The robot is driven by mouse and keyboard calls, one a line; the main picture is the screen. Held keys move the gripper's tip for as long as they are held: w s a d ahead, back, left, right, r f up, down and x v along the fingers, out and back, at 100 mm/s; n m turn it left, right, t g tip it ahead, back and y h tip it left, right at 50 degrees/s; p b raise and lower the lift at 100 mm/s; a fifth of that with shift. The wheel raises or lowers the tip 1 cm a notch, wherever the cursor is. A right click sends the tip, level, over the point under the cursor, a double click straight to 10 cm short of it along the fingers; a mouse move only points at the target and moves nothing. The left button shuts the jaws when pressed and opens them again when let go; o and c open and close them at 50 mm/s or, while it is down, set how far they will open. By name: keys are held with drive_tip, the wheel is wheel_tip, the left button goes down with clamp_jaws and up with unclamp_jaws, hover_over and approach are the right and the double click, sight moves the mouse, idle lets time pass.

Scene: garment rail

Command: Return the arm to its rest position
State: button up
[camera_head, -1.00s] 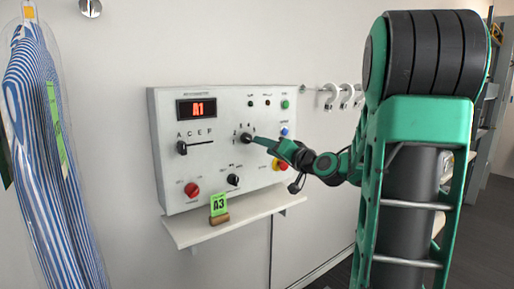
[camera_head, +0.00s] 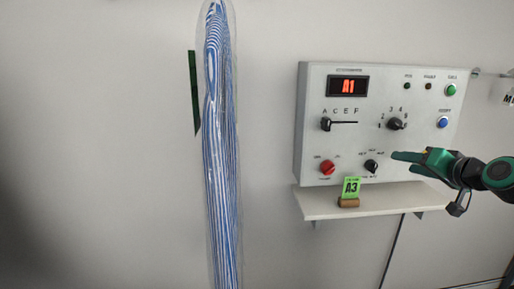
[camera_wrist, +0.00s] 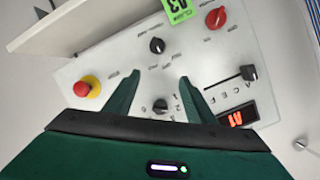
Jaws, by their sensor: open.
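My gripper (camera_head: 398,160) is green and reaches in from the right edge in the head view, in front of the lower right part of the control panel (camera_head: 312,100). In the wrist view its two fingers (camera_wrist: 157,80) stand apart with nothing between them. The black rotary knob (camera_wrist: 160,105) shows beyond and between the fingers; in the head view this knob (camera_head: 396,124) sits up and left of the gripper, apart from it.
A shelf (camera_head: 400,202) under the panel holds a green A3 tag (camera_head: 351,187) on a wooden block. A bagged blue-striped garment (camera_head: 220,150) hangs to the left. The wrist view shows a red button (camera_wrist: 83,88) on yellow near the left finger. Wall space between garment and panel is clear.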

drive_tip(key=s+a+f+n+g+h, duration=0.1)
drive_tip(key=s+a+f+g, duration=0.2)
drive_tip(key=s+f+g, duration=0.8)
drive_tip(key=s+f+m+g, duration=0.1)
drive_tip(key=s+f+g, duration=0.1)
drive_tip(key=s, duration=0.9)
drive_tip(key=s+a+f+g, duration=0.1)
drive_tip(key=s, duration=1)
drive_tip(key=shift+s+a+f+m+g, duration=0.25)
drive_tip(key=shift+s+f+m+g, duration=0.1)
drive_tip(key=shift+m+g, duration=0.05)
drive_tip(key=shift+w+f+h, duration=0.25)
drive_tip(key=shift+w+h, duration=0.05)
drive_tip(key=shift+w, duration=0.35)
